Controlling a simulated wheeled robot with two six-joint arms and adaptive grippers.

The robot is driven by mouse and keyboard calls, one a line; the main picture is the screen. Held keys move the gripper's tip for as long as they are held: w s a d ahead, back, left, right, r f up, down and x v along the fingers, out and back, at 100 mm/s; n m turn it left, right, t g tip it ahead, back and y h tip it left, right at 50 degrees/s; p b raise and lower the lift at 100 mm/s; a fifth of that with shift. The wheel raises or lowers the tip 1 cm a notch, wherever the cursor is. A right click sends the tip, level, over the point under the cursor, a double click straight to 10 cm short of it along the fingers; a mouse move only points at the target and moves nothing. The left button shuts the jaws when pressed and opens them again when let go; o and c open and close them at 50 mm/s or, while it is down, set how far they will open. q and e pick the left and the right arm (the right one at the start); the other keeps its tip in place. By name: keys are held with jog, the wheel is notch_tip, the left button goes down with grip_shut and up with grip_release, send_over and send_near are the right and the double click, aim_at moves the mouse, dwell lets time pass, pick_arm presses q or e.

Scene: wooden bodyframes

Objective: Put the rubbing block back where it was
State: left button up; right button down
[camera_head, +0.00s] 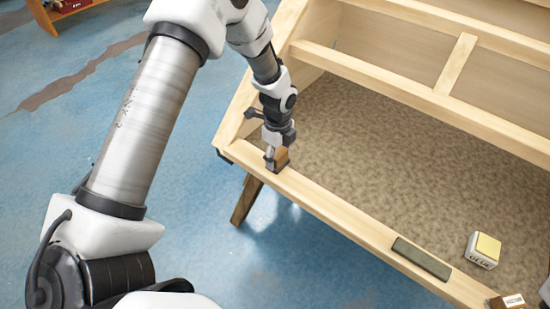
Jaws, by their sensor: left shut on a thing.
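My left gripper (272,155) is shut on a small brown block (282,157), which looks like the rubbing block. The gripper points down and holds the block at the left end of the frame's front wooden rail (325,203). The block is low, at the rail's top; I cannot tell whether it touches the wood. The fingers hide part of it.
A flat dark grey-green bar (422,258) lies on the rail further right. A white box with a yellow top (483,250) stands on the brown speckled panel. A labelled block (506,301) is at the lower right. The rail between gripper and bar is clear.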

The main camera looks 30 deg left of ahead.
pick_arm(q)
jog(key=shift+w+a, duration=0.25)
jog(key=shift+a, duration=0.25)
notch_tip(320, 180, down, 4)
jog(key=shift+a+r, duration=0.1)
jog(key=shift+r, duration=0.05)
jog(key=o, duration=1.1)
notch_tip(320, 180, up, 12)
jog(key=shift+r, duration=0.1)
